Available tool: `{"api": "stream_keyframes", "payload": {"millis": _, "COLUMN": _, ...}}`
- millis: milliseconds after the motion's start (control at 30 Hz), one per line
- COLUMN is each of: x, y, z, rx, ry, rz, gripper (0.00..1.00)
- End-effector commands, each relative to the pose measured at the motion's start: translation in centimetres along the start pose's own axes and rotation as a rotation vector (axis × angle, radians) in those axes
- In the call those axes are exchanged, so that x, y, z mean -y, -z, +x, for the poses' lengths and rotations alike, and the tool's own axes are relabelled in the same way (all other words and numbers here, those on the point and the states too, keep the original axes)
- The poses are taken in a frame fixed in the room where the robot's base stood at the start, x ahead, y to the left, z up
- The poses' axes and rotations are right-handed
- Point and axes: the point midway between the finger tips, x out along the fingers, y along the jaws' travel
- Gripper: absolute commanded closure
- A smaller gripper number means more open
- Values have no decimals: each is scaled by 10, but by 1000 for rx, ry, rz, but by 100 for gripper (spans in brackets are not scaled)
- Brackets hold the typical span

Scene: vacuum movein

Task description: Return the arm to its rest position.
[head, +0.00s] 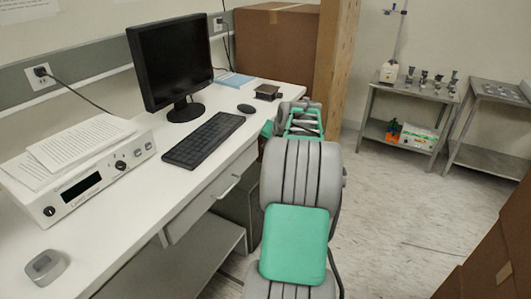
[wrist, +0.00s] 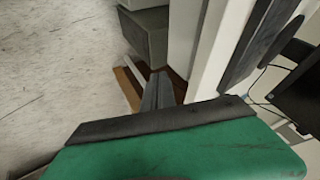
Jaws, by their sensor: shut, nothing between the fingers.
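My arm (head: 300,175), grey with green panels, rises from the bottom middle of the head view and reaches away along the right side of the white desk. My gripper is hidden behind the arm links there. In the wrist view a green panel of my own arm with a dark edge fills the bottom. Beyond it my gripper (wrist: 158,92) shows as narrow grey fingers close together, with nothing held between them.
The white desk (head: 215,128) at left carries a monitor (head: 178,60), keyboard (head: 204,139), mouse (head: 246,108) and a white instrument (head: 80,185). A large cardboard box (head: 275,45) stands behind. Brown boxes (head: 495,250) are at lower right. The floor (head: 390,220) between is clear.

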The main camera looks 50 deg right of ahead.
Motion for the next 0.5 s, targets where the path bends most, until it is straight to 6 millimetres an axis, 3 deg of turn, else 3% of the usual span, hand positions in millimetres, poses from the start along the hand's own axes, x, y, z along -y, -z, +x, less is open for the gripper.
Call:
{"api": "stream_keyframes", "payload": {"millis": 167, "x": -1, "y": 0, "z": -6, "rx": 1, "ry": -1, "rz": -24, "gripper": 100}}
{"api": "stream_keyframes", "payload": {"millis": 267, "x": -13, "y": -7, "z": -6, "rx": 38, "ry": -38, "rz": -160, "gripper": 100}}
{"api": "stream_keyframes", "payload": {"millis": 400, "x": -79, "y": -88, "z": 16, "rx": 244, "ry": -160, "rz": -234, "gripper": 100}}
{"api": "stream_keyframes", "payload": {"millis": 500, "x": -118, "y": -154, "z": 5, "rx": 389, "ry": -231, "rz": -257, "gripper": 100}}
